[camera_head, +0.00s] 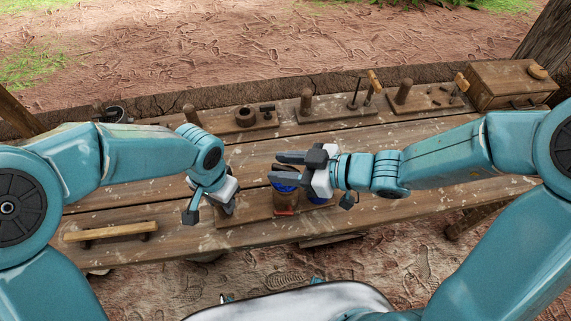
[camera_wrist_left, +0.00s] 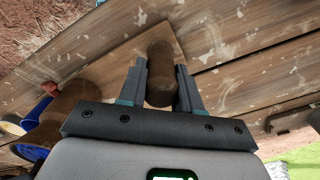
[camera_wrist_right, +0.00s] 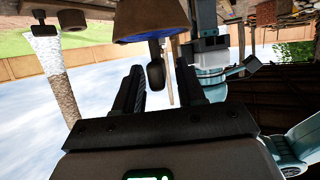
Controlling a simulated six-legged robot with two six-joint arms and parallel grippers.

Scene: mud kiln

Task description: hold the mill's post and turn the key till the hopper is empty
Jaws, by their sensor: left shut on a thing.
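The wooden post (camera_wrist_left: 160,75) stands between the fingers of my left gripper (camera_wrist_left: 160,92), which is shut on it. In the head view my left gripper (camera_head: 228,206) is low over the bench, left of the mill, and its own wrist hides most of the post. The mill (camera_head: 284,198) is a brown wooden body with blue parts, partly hidden by my right gripper (camera_head: 277,168). That gripper is open and points left above the mill. In the right wrist view the dark key (camera_wrist_right: 155,68) is between its spread fingers, below the mill's blue-rimmed body (camera_wrist_right: 148,18). The hopper's contents are hidden.
A wooden bar on low feet (camera_head: 110,232) lies at the bench's front left. Boards with posts and small pegs (camera_head: 335,112) line the back edge. A wooden box (camera_head: 510,82) stands at the back right. The bench (camera_head: 420,205) is clear right of the mill.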

